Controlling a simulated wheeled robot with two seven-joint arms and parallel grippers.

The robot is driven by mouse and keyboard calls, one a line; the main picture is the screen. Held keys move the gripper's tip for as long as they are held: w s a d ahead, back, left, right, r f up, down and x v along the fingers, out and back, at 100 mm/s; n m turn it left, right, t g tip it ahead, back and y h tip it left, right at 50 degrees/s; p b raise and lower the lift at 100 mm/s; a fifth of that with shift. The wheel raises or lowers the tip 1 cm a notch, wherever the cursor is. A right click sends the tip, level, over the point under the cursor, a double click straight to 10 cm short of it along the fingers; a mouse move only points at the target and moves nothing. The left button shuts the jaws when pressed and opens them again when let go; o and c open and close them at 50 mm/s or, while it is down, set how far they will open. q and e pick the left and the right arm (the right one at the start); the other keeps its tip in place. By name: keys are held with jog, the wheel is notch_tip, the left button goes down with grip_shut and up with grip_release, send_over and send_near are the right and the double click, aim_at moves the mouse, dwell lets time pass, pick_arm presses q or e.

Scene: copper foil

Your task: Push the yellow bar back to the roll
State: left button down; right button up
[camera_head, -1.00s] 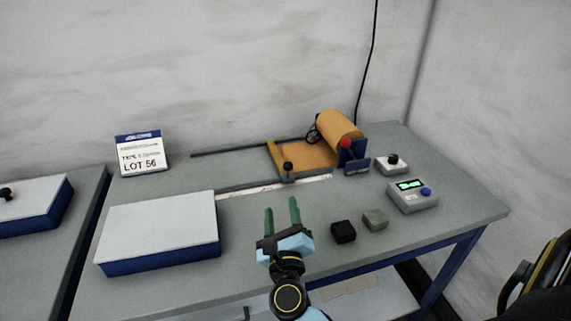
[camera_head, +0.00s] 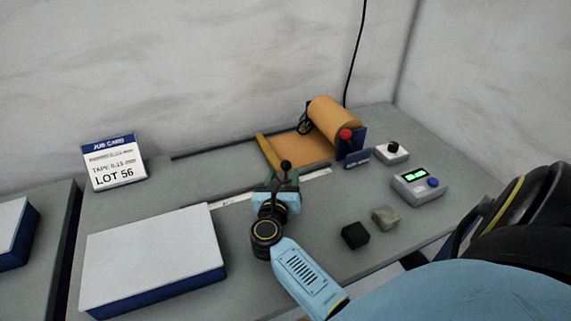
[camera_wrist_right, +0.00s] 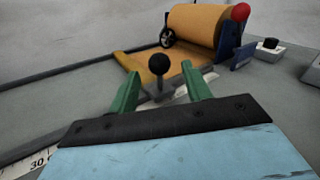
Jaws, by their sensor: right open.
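The yellow bar (camera_head: 266,152) lies across the left end of the copper sheet (camera_head: 300,150), and it also shows in the right wrist view (camera_wrist_right: 129,62). A black ball knob (camera_head: 286,164) stands on a post at the bar's near end. The copper roll (camera_head: 335,119) sits behind and to the right, with a red ball beside it. My right gripper (camera_head: 277,178) is open, its green fingers at the knob. In the right wrist view the knob (camera_wrist_right: 158,63) shows between and beyond the fingertips; contact cannot be told. My left gripper is not in view.
A white-topped blue box (camera_head: 150,255) stands at front left, behind it the job card (camera_head: 114,162). A black block (camera_head: 355,235) and a grey-green block (camera_head: 386,217) lie right of my arm. A meter (camera_head: 420,184) and a black-knobbed box (camera_head: 392,152) stand farther right. A ruler (camera_head: 316,176) runs along the track.

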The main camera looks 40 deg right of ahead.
aim_at(285, 170)
jog(key=x, duration=0.4)
jog(key=shift+w+d, duration=0.3)
grip_shut()
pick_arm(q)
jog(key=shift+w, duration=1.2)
pick_arm(e)
jog(key=s+d, duration=0.1)
jog(key=d, duration=0.3)
jog(key=s+d, duration=0.1)
jog(key=d, duration=0.3)
jog(key=s+d, duration=0.2)
jog(key=d, duration=0.3)
